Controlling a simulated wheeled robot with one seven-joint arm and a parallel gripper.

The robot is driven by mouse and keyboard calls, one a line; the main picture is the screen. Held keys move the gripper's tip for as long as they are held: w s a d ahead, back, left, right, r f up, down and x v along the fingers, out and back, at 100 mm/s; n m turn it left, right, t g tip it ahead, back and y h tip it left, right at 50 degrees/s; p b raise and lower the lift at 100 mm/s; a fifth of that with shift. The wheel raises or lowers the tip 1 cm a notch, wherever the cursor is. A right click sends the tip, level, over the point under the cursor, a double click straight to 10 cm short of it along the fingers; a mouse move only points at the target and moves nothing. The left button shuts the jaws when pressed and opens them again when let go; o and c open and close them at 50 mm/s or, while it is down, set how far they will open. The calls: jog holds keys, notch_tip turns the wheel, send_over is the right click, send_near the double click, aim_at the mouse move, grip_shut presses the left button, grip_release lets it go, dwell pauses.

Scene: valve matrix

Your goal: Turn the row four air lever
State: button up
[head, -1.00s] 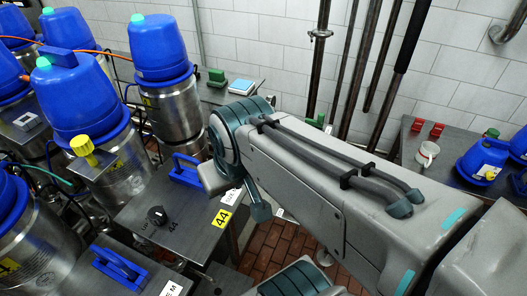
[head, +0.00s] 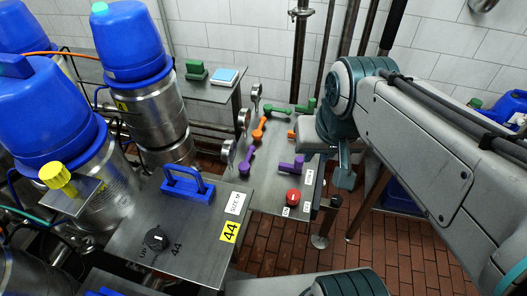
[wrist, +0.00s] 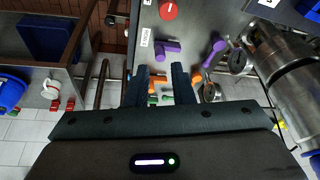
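A grey panel (head: 262,190) carries coloured levers and round gauges. In the head view I see green levers (head: 275,109), an orange lever (head: 259,130), a purple lever (head: 246,159), another purple lever (head: 291,166) and a red knob (head: 293,196). I cannot tell which is the row four air lever; the labels are too small to read. In the wrist view my gripper (wrist: 161,72) is open and empty, its two fingers apart. A purple lever (wrist: 167,48) lies just beyond the fingertips, and an orange lever (wrist: 157,79) shows between the fingers.
A bench plate marked 44 (head: 150,235) with a blue handle (head: 187,187) and black knob (head: 155,239) stands at the near left. Blue-topped steel vessels (head: 132,45) crowd the left. Brick floor (head: 395,250) is open at the lower right.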

jog(key=w+a+f+m+g+y+b, duration=0.25)
jog(key=w+a+b, duration=0.7)
jog(key=w, duration=0.55)
jog(key=p, duration=0.1)
send_near(248, 157)
jog(key=shift+m+g+h, duration=0.35)
jog(key=shift+m+h, duration=0.1)
jog(key=f, duration=0.2)
jog(key=a+f, duration=0.1)
jog(key=f, duration=0.2)
jog(key=w+a+f, duration=0.1)
jog(key=f, duration=0.1)
jog(key=shift+f, duration=0.35)
jog(key=shift+c, duration=0.3)
grip_shut()
